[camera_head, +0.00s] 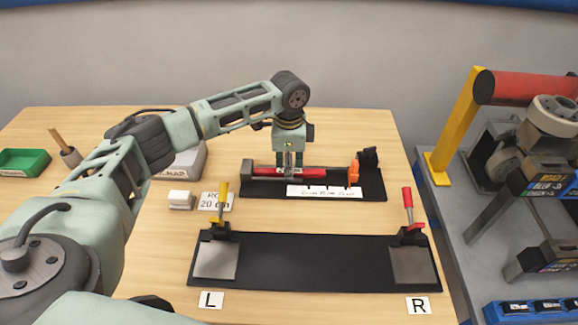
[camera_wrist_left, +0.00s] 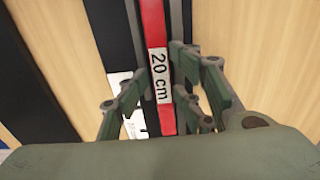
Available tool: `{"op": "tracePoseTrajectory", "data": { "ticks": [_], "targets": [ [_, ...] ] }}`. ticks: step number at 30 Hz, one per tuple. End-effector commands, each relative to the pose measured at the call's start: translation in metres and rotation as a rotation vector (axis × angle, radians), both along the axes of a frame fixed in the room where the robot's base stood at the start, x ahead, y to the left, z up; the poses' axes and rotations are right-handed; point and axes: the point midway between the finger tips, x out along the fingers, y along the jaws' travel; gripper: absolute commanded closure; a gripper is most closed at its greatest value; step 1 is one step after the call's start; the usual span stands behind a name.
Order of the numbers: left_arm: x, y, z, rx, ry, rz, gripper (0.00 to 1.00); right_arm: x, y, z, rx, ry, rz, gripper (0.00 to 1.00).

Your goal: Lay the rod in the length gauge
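The red rod (camera_head: 312,172), with a white "20 cm" label, lies lengthwise along the dark length gauge (camera_head: 374,190) at the back of the table. In the left wrist view the rod (camera_wrist_left: 158,75) runs between the fingers, along a grey-edged channel. My left gripper (camera_head: 290,171) reaches straight down over the rod's middle. Its fingertips (camera_wrist_left: 161,72) close in on both sides of the rod at about its width. Whether the rod rests fully on the gauge bottom is hidden.
A black fixture board (camera_head: 315,262) with grey plates, a yellow lever (camera_head: 221,203) and a red lever (camera_head: 407,200) lies in front. A white block (camera_head: 180,200), a "20 cm" card (camera_head: 214,201) and a green tray (camera_head: 24,162) are left. A machine bench (camera_head: 455,210) stands right.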

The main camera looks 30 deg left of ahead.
Motion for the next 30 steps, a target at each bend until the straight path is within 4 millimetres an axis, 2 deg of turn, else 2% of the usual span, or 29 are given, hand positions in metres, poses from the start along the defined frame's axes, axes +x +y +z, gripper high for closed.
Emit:
{"op": "tracePoseTrajectory", "data": {
  "ticks": [5, 12, 18, 24, 30],
  "targets": [
    [0.001, 0.0, 0.018, 0.0, -0.004, 0.0, 0.64, 0.0, -0.002, -0.008, -0.002, 0.001, 0.001, 0.6],
    [0.002, 0.0, 0.072, -0.002, -0.005, 0.0, 0.64, 0.0, -0.003, -0.019, -0.003, 0.0, 0.002, 0.6],
    [0.001, 0.0, 0.111, 0.0, -0.004, 0.0, 0.64, 0.0, -0.004, -0.025, -0.004, 0.0, 0.003, 0.6],
    [0.001, 0.0, 0.13, -0.001, -0.002, 0.001, 0.64, 0.0, -0.004, -0.027, -0.005, 0.001, 0.003, 0.6],
    [0.0, 0.0, 0.132, -0.001, 0.0, 0.001, 0.64, -0.001, -0.004, -0.027, -0.005, 0.001, 0.003, 0.6]
  ]
}}
